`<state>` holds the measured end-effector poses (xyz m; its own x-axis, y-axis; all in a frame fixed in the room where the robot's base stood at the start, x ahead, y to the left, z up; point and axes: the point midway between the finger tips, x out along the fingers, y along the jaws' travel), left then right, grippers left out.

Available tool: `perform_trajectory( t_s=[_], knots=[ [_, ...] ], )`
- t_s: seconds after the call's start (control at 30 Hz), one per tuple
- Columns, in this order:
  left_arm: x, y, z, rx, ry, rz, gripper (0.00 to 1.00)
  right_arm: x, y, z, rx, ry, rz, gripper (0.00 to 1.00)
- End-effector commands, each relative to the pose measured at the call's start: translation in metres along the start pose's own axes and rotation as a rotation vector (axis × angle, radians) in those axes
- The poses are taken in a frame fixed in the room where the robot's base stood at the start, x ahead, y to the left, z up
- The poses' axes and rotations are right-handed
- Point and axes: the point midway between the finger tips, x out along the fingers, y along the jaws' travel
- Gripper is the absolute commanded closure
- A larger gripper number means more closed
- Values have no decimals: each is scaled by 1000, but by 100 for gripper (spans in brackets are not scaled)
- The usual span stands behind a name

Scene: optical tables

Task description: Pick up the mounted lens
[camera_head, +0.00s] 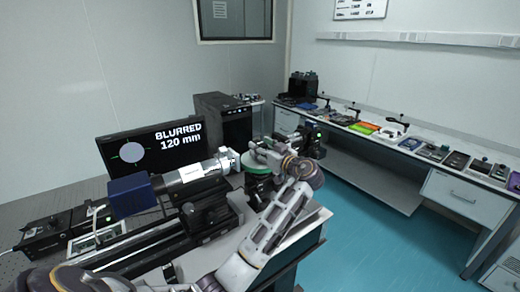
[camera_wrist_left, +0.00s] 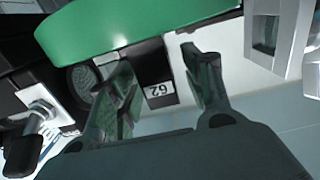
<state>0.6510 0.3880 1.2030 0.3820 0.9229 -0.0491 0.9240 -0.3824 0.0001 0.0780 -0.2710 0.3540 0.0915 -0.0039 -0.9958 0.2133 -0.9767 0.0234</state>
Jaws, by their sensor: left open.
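My left gripper (camera_head: 258,157) reaches over the bench beside the optical rail in the head view. In the left wrist view its two fingers (camera_wrist_left: 158,58) are apart. My right gripper is not in view.
A blue camera with a silver tube (camera_head: 190,172) sits on a black rail just left of the gripper. The monitor (camera_head: 150,145) behind reads "BLURRED 120 mm". A black computer case (camera_head: 222,118) stands farther back. A side bench at right holds several devices; the teal floor (camera_head: 390,245) is clear.

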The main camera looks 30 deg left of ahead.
Motion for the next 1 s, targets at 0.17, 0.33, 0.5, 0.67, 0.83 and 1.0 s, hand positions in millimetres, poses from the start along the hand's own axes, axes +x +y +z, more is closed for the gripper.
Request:
perform_trajectory(
  t_s=[0.17, 0.33, 0.5, 0.67, 0.83, 1.0],
  knots=[
    [12, 0, 0, 2, -1, -1, 50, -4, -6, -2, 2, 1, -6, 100],
    [13, 0, 1, 2, -1, -1, 50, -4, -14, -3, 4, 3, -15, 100],
    [13, 0, 1, 2, -1, -1, 50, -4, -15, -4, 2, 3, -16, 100],
    [13, 0, 1, 2, -1, 0, 51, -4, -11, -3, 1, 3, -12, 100],
    [13, 0, 1, 2, -1, 0, 73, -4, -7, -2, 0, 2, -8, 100],
    [13, 0, 1, 2, -1, 0, 95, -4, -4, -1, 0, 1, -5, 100]
  ],
)
